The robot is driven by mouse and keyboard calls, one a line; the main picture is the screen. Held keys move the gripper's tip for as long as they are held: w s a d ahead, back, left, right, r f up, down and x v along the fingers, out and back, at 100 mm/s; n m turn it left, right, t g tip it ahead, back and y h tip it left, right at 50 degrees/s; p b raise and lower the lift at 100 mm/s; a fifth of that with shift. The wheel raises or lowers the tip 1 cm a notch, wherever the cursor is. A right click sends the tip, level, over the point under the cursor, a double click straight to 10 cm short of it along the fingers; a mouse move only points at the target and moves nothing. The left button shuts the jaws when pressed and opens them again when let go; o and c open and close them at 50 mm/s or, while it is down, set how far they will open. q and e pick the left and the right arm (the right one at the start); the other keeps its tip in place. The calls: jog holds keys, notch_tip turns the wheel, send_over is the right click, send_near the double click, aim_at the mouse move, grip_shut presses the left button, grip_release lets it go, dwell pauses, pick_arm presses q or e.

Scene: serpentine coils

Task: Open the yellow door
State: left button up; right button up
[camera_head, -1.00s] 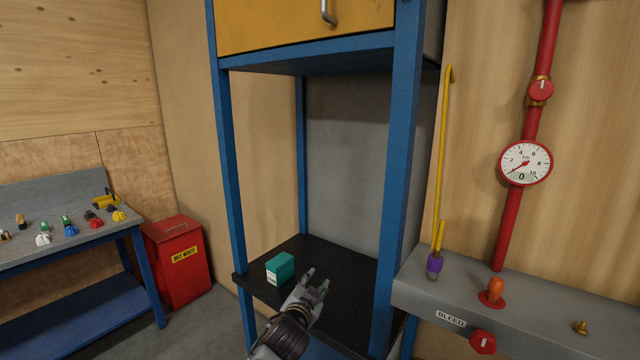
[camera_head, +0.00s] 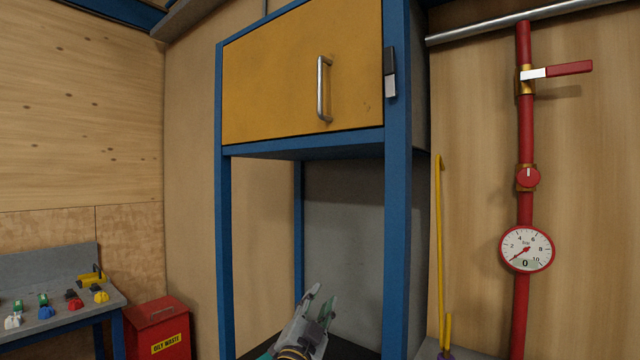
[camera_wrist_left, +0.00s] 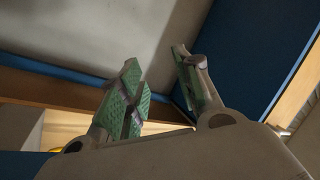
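The yellow door (camera_head: 290,75) is closed flush in the upper part of the blue cabinet frame (camera_head: 396,200) in the head view. A vertical silver bar handle (camera_head: 322,90) sits on its right half. My left gripper (camera_head: 322,298) is below the door, in front of the open bay, well apart from the handle. Its fingers point up and are spread, with nothing between them. In the left wrist view the green-padded fingers (camera_wrist_left: 160,88) are also apart and empty. The door and handle cannot be made out in that view. My right gripper is not in view.
A black and grey block (camera_head: 390,72) is fixed to the frame's right post beside the door. Red pipework with a gauge (camera_head: 526,249) and a yellow rod (camera_head: 439,240) stand to the right. A red waste bin (camera_head: 157,328) and workbench (camera_head: 60,322) are at left.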

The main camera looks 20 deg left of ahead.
pick_arm(q)
jog(key=s+d+r+m+g+h, duration=0.4)
jog(key=r+m+h, duration=0.3)
jog(key=r+m, duration=0.5)
jog(key=s+d+r+m+g+h, duration=0.35)
jog(key=r+m+g+h, duration=0.2)
jog(key=r+m, duration=0.65)
jog(key=s+d+r+m+g+h, duration=0.4)
jog(key=r+m+h, duration=0.4)
jog(key=r+m, duration=0.4)
jog(key=s+a+r+n+t+y, duration=0.2)
jog(key=a+r+t+y, duration=0.5)
jog(key=a+r+y, duration=0.5)
jog(key=s+a+r, duration=0.1)
jog(key=a+r, duration=0.1)
jog(key=a, duration=0.3)
jog(key=shift+a+n, duration=0.3)
jog(key=shift+d, duration=0.1)
jog(key=p, duration=0.4)
send_over(320, 109)
jog(key=shift+w, duration=0.4)
jog(key=shift+c, duration=0.3)
